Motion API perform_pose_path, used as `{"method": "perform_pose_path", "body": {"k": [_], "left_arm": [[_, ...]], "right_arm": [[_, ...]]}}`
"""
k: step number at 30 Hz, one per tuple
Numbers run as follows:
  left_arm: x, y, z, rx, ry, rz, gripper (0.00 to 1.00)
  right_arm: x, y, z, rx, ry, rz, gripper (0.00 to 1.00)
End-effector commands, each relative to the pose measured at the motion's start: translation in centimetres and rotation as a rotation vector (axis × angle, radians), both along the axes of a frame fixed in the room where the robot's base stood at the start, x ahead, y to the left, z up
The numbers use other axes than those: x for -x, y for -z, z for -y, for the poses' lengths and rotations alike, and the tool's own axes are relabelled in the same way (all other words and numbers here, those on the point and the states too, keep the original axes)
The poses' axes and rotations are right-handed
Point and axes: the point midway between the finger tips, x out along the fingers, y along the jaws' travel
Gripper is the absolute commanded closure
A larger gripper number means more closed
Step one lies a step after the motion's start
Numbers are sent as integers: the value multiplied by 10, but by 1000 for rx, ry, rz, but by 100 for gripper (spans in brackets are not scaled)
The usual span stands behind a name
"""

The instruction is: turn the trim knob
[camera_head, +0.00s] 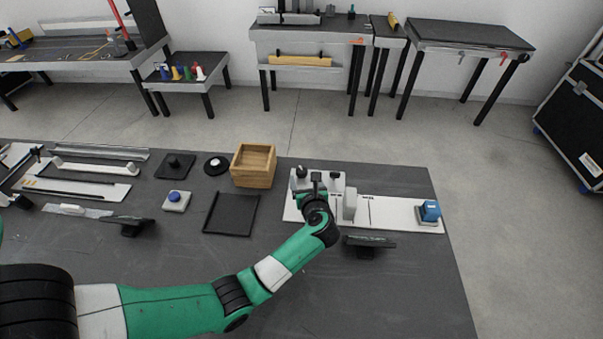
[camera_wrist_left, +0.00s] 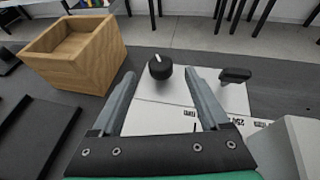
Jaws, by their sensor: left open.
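A round black knob (camera_wrist_left: 160,67) with a white pointer mark stands on a white panel (camera_wrist_left: 160,118). It lies between and just beyond my left fingertips in the left wrist view, and I see no contact. In the head view the knob (camera_head: 301,171) shows just left of my left gripper (camera_head: 317,180). A second black knob (camera_wrist_left: 235,75), wider and bar-shaped, stands to its right. My left gripper (camera_wrist_left: 162,75) is open and empty, pointing toward the round knob. My right gripper is not in view.
A wooden box (camera_head: 253,166) stands close left of the panel. A grey upright block (camera_head: 349,204) and a blue-topped part (camera_head: 429,211) stand to the right. A black tray (camera_head: 231,214) lies left of my arm. The dark table's front middle is clear.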

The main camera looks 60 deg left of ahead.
Motion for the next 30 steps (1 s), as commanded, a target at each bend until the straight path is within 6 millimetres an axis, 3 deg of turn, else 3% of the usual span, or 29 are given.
{"method": "perform_pose_path", "body": {"k": [3,9,20,30], "left_arm": [[-7,17,-26,0,-4,1,22],[-17,28,-56,0,-2,0,22],[-20,28,-65,0,1,1,22],[-20,28,-65,0,1,0,79]], "right_arm": [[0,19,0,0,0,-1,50],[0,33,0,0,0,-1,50],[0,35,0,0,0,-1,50],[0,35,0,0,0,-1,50]]}}
